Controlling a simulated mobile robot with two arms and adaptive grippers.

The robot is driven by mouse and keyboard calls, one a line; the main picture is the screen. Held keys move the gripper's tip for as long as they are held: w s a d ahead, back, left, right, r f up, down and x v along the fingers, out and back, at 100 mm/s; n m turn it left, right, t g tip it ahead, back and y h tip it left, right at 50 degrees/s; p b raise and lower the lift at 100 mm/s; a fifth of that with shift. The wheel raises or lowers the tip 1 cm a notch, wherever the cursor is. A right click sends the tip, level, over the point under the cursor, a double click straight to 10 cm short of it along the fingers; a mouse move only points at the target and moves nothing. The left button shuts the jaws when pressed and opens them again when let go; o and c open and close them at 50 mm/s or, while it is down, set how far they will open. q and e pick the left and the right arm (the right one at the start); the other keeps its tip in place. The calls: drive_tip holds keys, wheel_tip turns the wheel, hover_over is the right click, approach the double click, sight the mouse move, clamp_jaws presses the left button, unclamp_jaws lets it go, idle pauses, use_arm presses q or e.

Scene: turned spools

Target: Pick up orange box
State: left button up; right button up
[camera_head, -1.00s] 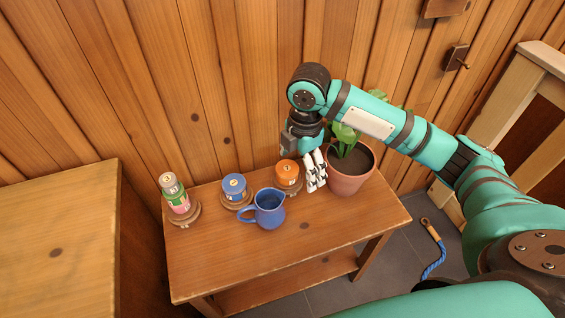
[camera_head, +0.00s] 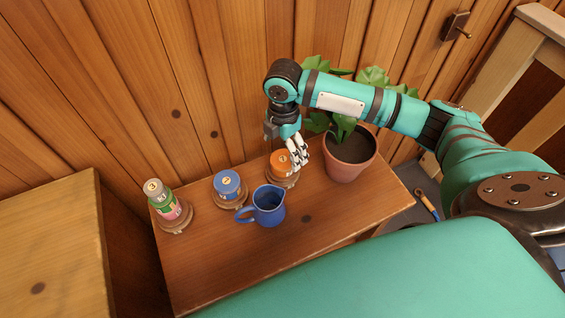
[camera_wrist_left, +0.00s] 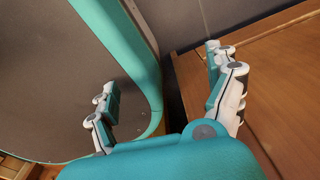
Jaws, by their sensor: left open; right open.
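The orange box (camera_head: 280,162) is a short, round spool-like piece on a round wooden base, near the back edge of the small wooden table (camera_head: 215,265). My right gripper (camera_head: 297,158) is open at the orange box's right side and hides part of it. I cannot tell whether a finger touches the box. My left gripper (camera_wrist_left: 165,90) is open and empty in the left wrist view, near the edge of a wooden surface. It does not show in the head view.
A blue jug (camera_head: 268,206) stands just in front of the orange box. A blue spool (camera_head: 227,184) and a stacked pink and green spool (camera_head: 164,199) are to the left on round bases. A potted plant (camera_head: 350,165) stands close on the right. The table's front is clear.

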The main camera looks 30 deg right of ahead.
sight(283, 159)
drive_tip(key=f, duration=0.7)
drive_tip(key=shift+w+d+f, duration=0.15)
drive_tip(key=shift+w, duration=0.15)
drive_tip(key=c, duration=1.3)
drive_tip(key=shift+o, duration=0.2)
